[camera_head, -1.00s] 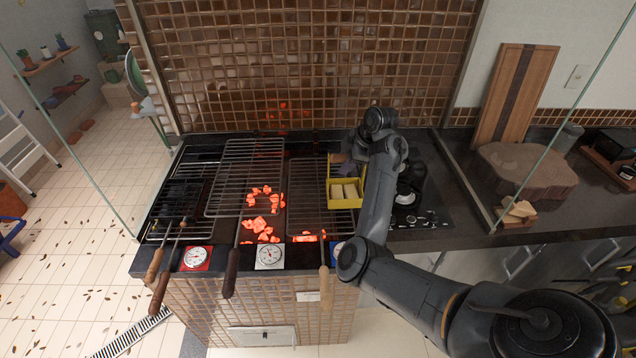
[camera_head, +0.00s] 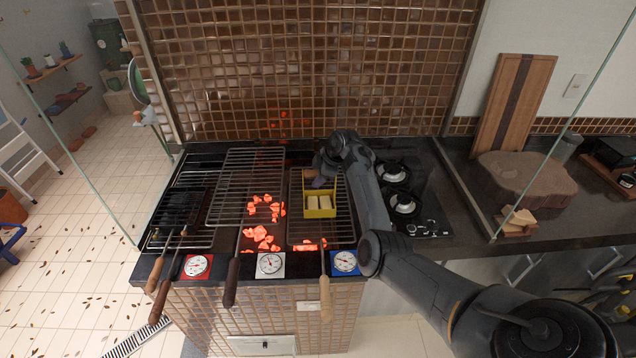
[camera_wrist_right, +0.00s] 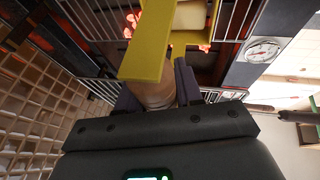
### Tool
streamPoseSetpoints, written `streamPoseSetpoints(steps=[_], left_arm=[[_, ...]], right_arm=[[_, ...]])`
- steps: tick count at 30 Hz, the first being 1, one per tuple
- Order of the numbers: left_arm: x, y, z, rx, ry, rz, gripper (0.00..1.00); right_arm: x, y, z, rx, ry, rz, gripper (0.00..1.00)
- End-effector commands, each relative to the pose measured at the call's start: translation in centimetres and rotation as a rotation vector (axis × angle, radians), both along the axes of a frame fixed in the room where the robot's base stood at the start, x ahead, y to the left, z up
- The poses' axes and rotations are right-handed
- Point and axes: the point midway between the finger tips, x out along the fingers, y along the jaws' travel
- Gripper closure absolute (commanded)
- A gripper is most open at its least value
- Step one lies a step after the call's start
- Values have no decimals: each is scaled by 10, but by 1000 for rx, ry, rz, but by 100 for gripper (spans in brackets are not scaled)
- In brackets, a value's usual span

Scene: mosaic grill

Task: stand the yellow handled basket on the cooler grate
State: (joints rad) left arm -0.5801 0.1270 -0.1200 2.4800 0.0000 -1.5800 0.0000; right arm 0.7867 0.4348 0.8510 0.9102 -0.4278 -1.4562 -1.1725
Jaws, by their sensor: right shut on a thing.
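The yellow handled basket (camera_head: 320,213) is a small open box with pale blocks inside, over the right grate (camera_head: 303,232). I cannot tell whether its base touches the bars. My right gripper (camera_head: 321,179) is at its far side, shut on the basket's handle. In the right wrist view the yellow frame (camera_wrist_right: 150,42) and the pale brown grip (camera_wrist_right: 153,95) show, with the grip between the fingers. The middle grate (camera_head: 232,188) has glowing coals (camera_head: 263,236) showing at it; fewer glow at the right grate's front. My left gripper is out of view.
A dark wire grill basket (camera_head: 178,207) lies at the left. Red (camera_head: 197,266), white (camera_head: 271,264) and blue (camera_head: 344,262) dials line the front edge. Gas burners (camera_head: 403,203) are right of the right grate. A tiled wall (camera_head: 300,70) stands behind.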

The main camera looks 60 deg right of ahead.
Motion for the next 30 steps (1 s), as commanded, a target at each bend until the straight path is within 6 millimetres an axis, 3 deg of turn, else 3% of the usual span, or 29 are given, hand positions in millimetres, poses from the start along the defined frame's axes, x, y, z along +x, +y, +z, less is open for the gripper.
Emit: streamPoseSetpoints(steps=[7, 20, 21, 26, 30], left_arm=[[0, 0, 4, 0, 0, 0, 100], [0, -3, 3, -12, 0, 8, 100], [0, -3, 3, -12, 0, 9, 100], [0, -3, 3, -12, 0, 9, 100], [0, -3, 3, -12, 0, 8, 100]], right_arm=[[0, -1, -22, -1, -1, -2, 100], [0, -1, -27, -1, -1, -1, 100], [-1, 0, -29, 1, 1, 0, 63], [-1, 0, -29, 1, 1, 0, 39], [-1, 0, -29, 1, 1, 0, 39]])
